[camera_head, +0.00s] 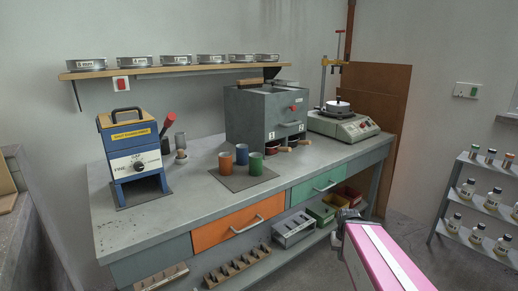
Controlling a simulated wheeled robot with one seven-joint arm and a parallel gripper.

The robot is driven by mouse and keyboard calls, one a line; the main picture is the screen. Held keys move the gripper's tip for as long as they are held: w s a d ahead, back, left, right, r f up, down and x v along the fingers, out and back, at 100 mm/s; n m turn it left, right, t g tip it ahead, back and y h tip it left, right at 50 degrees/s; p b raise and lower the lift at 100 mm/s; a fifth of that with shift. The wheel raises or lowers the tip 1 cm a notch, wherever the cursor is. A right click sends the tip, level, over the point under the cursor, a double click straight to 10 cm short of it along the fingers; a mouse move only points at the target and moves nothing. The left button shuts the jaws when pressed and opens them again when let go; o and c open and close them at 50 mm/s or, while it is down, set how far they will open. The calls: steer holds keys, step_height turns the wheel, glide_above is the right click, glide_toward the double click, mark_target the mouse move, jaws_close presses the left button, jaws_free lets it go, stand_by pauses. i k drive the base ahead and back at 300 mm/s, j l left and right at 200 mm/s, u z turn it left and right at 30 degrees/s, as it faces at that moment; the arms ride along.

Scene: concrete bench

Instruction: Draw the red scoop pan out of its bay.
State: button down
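A grey box-shaped machine (246,118) stands on the bench, with low bays along its bottom front edge. Small pans with wooden-looking handles sit in these bays. The one at the left looks like the red scoop pan (271,150), with only its front part showing; the rest is hidden inside the bay. My gripper (348,214) is the small dark end of my pink arm at the lower right. It is in front of the bench, low and to the right of the pans, and apart from them. Its fingers are too small and unclear to tell if open or shut.
Orange (226,162), blue (242,154) and green (256,163) cups stand on a dark mat (236,181) left of the bays. A blue machine (133,158) stands farther left, a turntable device (343,126) at right. The front bench top (185,207) is clear.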

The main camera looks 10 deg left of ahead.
mark_target(270, 146)
steer(key=u, duration=0.75)
steer(key=i+l+z, duration=0.1)
steer(key=l+z, duration=0.25)
steer(key=l, duration=0.25)
